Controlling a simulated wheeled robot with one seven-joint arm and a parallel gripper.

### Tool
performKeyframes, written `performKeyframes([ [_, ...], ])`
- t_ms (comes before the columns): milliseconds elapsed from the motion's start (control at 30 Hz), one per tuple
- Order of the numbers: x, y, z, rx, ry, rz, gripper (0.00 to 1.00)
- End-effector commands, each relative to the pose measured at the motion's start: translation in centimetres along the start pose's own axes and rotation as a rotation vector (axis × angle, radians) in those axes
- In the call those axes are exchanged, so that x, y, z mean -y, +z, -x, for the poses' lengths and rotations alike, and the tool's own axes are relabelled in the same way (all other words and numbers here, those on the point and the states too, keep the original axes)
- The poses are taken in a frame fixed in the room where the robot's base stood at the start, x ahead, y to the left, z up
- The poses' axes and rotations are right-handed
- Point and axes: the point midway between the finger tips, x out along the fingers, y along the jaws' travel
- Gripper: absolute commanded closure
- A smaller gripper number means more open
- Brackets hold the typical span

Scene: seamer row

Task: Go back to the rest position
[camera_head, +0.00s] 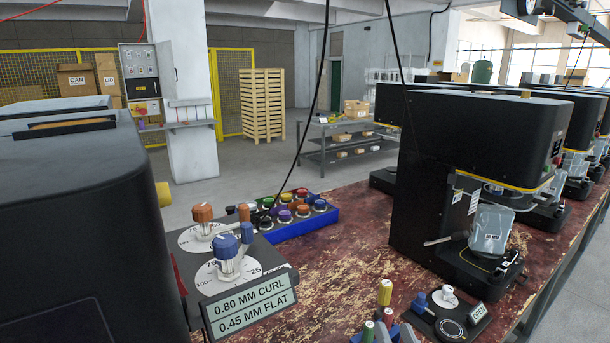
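My gripper and arm do not show in the head view. No rest position is marked in this view. A worn red-brown workbench (345,262) runs through the middle. On it stands a black seamer (470,140) with a can marked with a label (490,228) under its head. A large black machine (75,200) fills the left side. Beside it is a dial panel with an orange-handled knob (203,222), a blue-handled knob (228,258) and a sign reading "0.80 MM CURL, 0.45 MM FLAT" (250,303).
A blue tray (305,225) holds several coloured knobs. Near the front edge are a small dial plate marked OPEN (449,317) and several coloured handles (384,293). More seamers (580,115) stand behind at right. A grey shelf table (345,140) and a pallet stack (262,105) are behind. Black cables hang across the view.

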Motion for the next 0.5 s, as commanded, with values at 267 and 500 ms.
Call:
performKeyframes([
  [267, -1.8, 1.0, 12.1, -0.014, 0.116, 0.079, 0.62],
  [500, -1.7, 0.4, 21.4, 0.026, 0.162, 0.175, 0.62],
])
